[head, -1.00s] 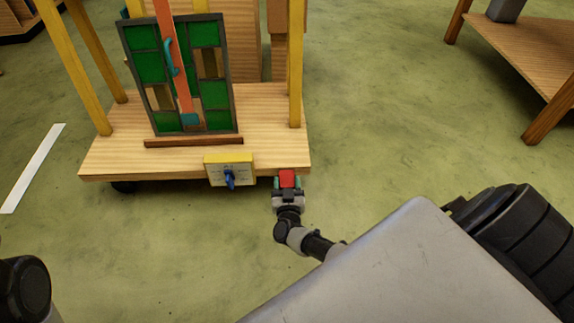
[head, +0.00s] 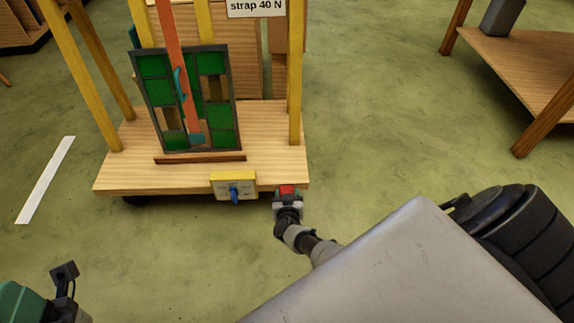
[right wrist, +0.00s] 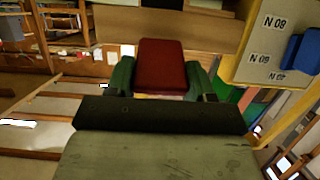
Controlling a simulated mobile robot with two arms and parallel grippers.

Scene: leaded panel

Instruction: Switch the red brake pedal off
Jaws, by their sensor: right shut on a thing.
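The red brake pedal (head: 287,190) sits at the front right edge of the wooden cart (head: 120,175). My right gripper (head: 288,196) is at the pedal, with its fingers on either side. In the right wrist view the red pedal (right wrist: 160,66) lies between the green fingers of my right gripper (right wrist: 164,78), which is shut on it. The pedal's underside and mount are hidden. My left gripper is not clearly in view; part of my left arm shows at the lower left of the head view.
A yellow box with a blue knob (head: 234,186) is on the cart's front edge, left of the pedal. A green leaded panel (head: 190,100) stands on the cart behind an orange strap. A sign (head: 256,6) reads "strap 40 N". A wooden table (head: 520,60) stands at right.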

